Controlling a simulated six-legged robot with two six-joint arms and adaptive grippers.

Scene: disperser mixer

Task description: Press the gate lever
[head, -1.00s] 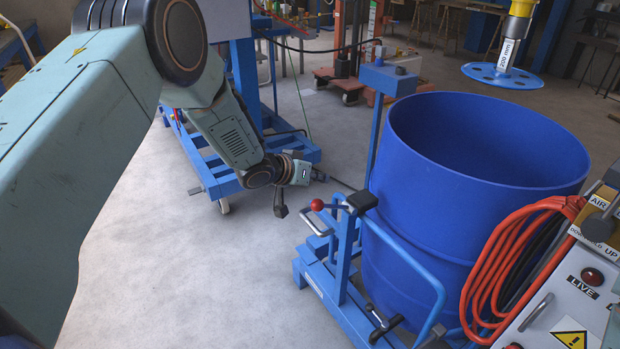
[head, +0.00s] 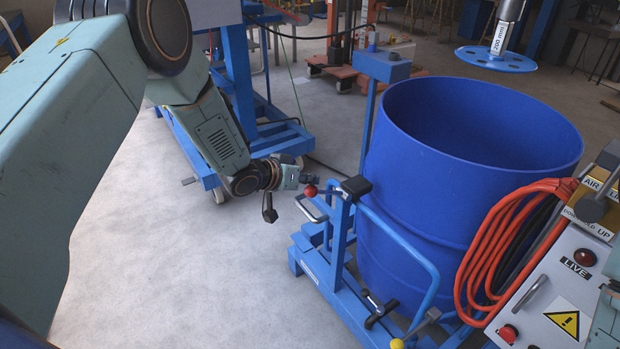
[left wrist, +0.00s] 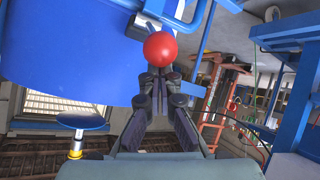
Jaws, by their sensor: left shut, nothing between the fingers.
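A lever with a red ball knob (head: 311,190) juts left from the top of a blue post beside the blue drum. I take it for the gate lever. My left gripper (head: 312,180) is shut and empty, right at the knob and slightly behind and above it in the head view. In the left wrist view the red knob (left wrist: 165,48) lies straight off the closed fingertips (left wrist: 160,72). I cannot tell whether they touch. The lever's arm is mostly hidden behind the knob there. My right gripper is not in view.
The large blue drum (head: 440,200) stands right of the post, with a curved blue handle (head: 415,262) in front. A yellow-knobbed lever (head: 397,343) is low at the front. An orange hose (head: 490,245) hangs by the control panel (head: 545,305). Floor at left is clear.

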